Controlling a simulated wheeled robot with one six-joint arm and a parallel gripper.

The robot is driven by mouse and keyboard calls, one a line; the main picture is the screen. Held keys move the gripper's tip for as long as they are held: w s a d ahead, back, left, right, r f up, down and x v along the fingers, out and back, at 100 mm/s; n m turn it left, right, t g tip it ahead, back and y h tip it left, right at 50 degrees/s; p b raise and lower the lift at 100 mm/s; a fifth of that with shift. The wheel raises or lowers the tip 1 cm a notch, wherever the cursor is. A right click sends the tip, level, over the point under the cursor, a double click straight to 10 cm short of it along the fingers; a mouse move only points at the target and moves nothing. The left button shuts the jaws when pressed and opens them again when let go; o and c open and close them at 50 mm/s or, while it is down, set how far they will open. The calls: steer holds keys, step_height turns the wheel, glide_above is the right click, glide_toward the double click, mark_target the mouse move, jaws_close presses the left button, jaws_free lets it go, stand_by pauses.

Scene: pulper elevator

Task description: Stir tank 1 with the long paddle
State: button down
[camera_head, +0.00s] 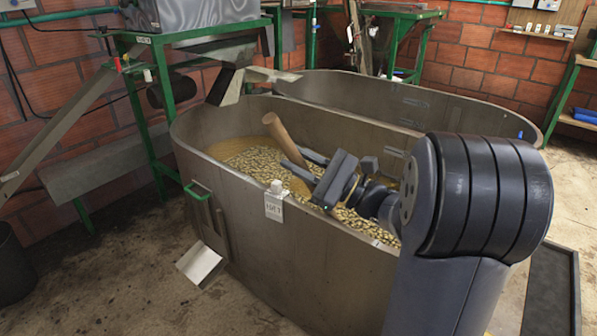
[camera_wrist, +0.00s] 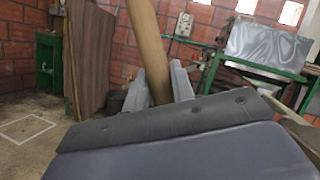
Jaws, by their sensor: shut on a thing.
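Tank 1 (camera_head: 230,195) is the near grey metal tank with rounded ends and a small label on its front wall. Pale beans (camera_head: 255,163) in brownish liquid lie inside it. My gripper (camera_head: 292,163) is over the tank, low inside its rim, and is shut on the long paddle (camera_head: 284,137). The paddle's brown wooden shaft leans in the head view, its top end up and to the left. In the wrist view the shaft (camera_wrist: 149,45) rises between the fingers. The paddle's lower end is hidden by my gripper and the beans.
A second metal tank (camera_head: 440,108) stands behind tank 1. A green-framed machine with a metal chute (camera_head: 225,86) stands at the left end, close to the rim. A dark bin (camera_head: 14,279) stands at the far left.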

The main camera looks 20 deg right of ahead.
steer(key=shift+s+a+f+b, duration=0.2)
steer(key=shift+a+f+b, duration=0.2)
steer(key=shift+a+b, duration=0.2)
